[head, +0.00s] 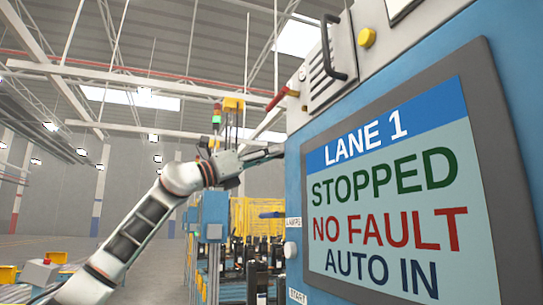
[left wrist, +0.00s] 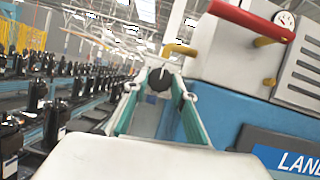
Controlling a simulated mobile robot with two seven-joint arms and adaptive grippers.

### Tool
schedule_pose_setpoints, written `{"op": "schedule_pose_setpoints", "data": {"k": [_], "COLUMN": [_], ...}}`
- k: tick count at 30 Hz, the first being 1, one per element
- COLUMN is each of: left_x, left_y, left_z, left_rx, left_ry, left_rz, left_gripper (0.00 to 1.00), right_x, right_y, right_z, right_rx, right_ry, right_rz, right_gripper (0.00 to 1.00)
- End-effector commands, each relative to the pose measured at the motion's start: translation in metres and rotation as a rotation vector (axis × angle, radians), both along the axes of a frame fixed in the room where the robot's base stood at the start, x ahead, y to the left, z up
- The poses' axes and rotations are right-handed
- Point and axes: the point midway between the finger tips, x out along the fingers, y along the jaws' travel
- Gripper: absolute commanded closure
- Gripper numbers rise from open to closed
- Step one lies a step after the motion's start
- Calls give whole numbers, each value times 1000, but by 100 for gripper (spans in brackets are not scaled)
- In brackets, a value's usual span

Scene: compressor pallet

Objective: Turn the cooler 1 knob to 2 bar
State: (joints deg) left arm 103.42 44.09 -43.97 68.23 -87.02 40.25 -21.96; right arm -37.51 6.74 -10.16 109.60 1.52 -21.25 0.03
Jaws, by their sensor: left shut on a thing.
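My left gripper (head: 268,153) reaches the left edge of the blue cabinet (head: 292,185) in the head view. In the left wrist view its teal-sided fingers (left wrist: 156,92) are shut on a small dark round knob (left wrist: 158,79), which sits between the fingertips. I take it to be the cooler 1 knob; no label on it can be read. In the head view the knob is hidden by the gripper and the cabinet edge. A pale round gauge (left wrist: 285,19) shows at the upper right of the left wrist view; its reading is too small to tell. My right gripper is not in view.
The cabinet's screen (head: 385,190) reads LANE 1, STOPPED, NO FAULT, AUTO IN. Several black compressors (left wrist: 56,118) stand in rows at left.

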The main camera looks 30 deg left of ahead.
Motion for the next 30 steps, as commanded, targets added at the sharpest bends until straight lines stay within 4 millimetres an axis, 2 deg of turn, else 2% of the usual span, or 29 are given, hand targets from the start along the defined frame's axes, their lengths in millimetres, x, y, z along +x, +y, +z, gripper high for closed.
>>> {"op": "schedule_pose_setpoints", "data": {"k": [7, 12, 21, 30], "left_x": [-2, -3, -3, -4], "left_y": [-1, -1, -3, -4], "left_z": [-1, -2, 0, 4], "left_rx": [-101, -210, -422, -609], "left_ry": [87, 184, 375, 544], "left_rz": [2, 3, 3, 2], "left_gripper": [96, 96, 96, 96], "right_x": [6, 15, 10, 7], "right_y": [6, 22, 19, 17], "right_z": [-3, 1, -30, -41], "right_rx": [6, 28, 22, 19], "right_ry": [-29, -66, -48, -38], "right_rz": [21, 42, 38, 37], "right_gripper": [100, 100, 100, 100]}}
